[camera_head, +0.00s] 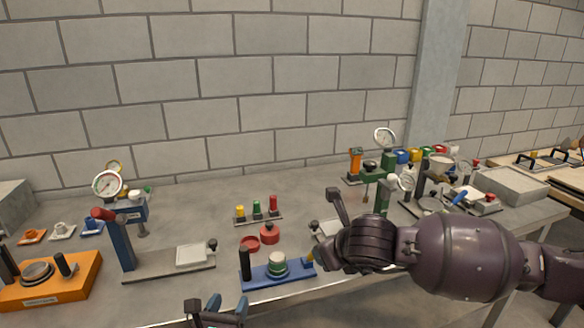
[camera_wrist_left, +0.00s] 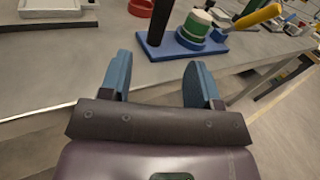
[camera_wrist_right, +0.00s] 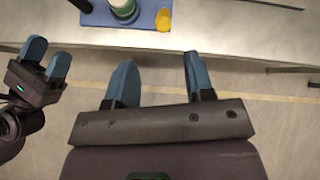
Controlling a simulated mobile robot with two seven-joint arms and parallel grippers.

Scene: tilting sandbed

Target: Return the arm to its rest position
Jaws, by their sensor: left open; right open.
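My left gripper (camera_head: 227,306) is at the bottom of the head view, in front of the bench's front edge. In the left wrist view its blue fingers (camera_wrist_left: 160,80) are apart with nothing between them. My right arm (camera_head: 450,255) reaches in from the right across the bench's front right part; its gripper is not clear in the head view. In the right wrist view the right gripper's fingers (camera_wrist_right: 160,78) are apart and empty, over the floor in front of the bench. The left gripper also shows at the left of that view (camera_wrist_right: 45,62).
A blue base (camera_head: 255,278) with a green-and-white round stack stands near the bench's front edge. Red round parts (camera_head: 269,235) lie behind it. A blue gauge press (camera_head: 125,240) and an orange fixture (camera_head: 75,280) stand left. Several gauges and fixtures crowd the right. Bare bench (camera_head: 300,190) lies at the back.

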